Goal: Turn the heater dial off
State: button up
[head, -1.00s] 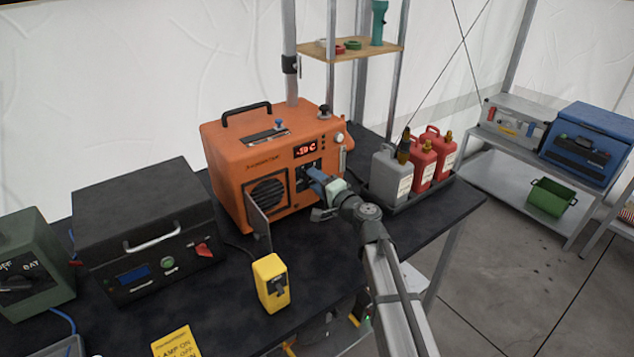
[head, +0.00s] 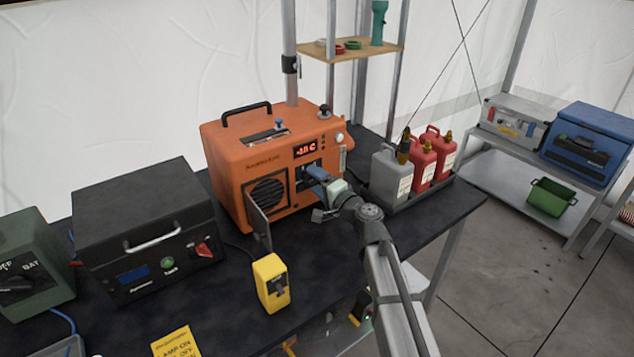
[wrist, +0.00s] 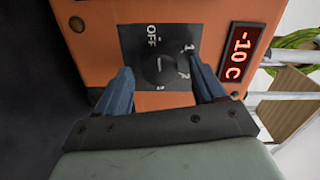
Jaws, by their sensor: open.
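The orange heater (head: 262,150) stands on the dark table, with a lit display (head: 305,149) that reads -10 C in the wrist view. The black heater dial (wrist: 166,68) sits on a dark plate marked OFF, 1, 2 and a further mark. OFF is at the plate's upper left in the wrist view. Which mark the dial points to is hard to tell. My gripper (wrist: 163,82) is open, with its blue fingers on either side of the dial. Whether they touch it I cannot tell. In the head view my gripper (head: 312,172) is at the heater's front and hides the dial.
An open flap (head: 258,220) sticks out at the heater's front. A yellow box (head: 270,282) stands in front of it. Red and grey canisters (head: 391,174) stand in a tray to the right, and a black case (head: 145,230) is to the left.

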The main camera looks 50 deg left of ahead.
jog(key=d, duration=1.3)
jog(key=shift+d+r, duration=0.2)
jog(key=shift+w, duration=0.15)
